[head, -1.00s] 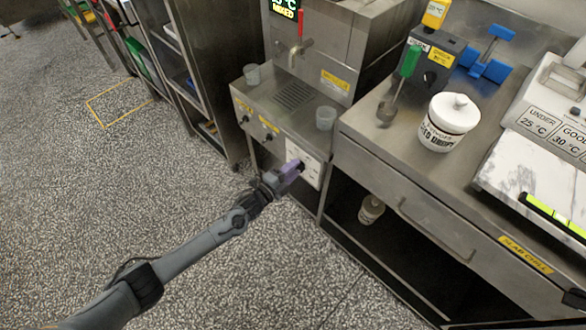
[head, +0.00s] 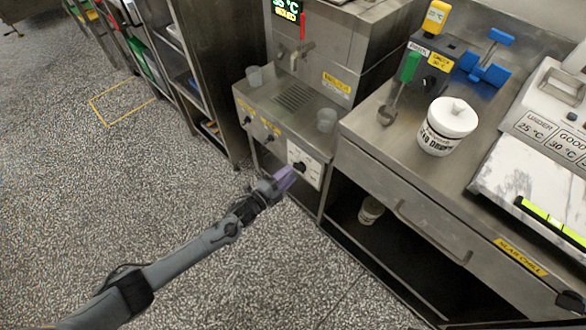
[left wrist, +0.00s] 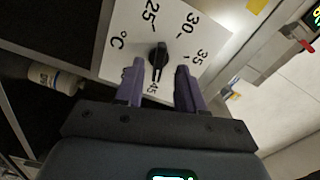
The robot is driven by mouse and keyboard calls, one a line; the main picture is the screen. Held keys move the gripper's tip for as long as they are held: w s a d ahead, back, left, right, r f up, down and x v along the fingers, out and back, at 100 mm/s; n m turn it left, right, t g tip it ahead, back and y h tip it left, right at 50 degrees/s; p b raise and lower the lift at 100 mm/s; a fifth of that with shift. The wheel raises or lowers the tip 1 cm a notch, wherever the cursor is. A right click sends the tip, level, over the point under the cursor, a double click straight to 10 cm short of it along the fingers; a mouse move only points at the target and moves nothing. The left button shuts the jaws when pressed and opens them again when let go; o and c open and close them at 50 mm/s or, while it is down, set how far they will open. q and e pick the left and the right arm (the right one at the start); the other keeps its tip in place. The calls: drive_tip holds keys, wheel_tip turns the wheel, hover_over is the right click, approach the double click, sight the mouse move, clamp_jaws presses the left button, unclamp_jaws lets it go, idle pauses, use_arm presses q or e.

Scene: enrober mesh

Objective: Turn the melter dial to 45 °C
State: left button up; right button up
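The melter dial is a black knob (head: 299,166) on a white plate on the melter's front. In the left wrist view the knob (left wrist: 158,57) has its narrow end pointing down at the 45 mark; 25, 30 and 35 also show, and the right finger hides part of the scale. My left gripper (head: 289,176), with purple fingers, is just in front of the dial. In the wrist view its fingers (left wrist: 159,82) are open on either side of the knob, with clear gaps. My right gripper is not in view.
The melter (head: 280,105) has two cups on its ledge and a lit display (head: 287,8) above. To the right, a steel counter (head: 400,150) carries a white tub (head: 447,126), a green-handled tool and a marble slab (head: 510,180).

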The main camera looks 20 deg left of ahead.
use_arm(q)
drive_tip(key=p+v, duration=0.2)
drive_tip(key=v, duration=0.5)
drive_tip(key=shift+s, duration=0.15)
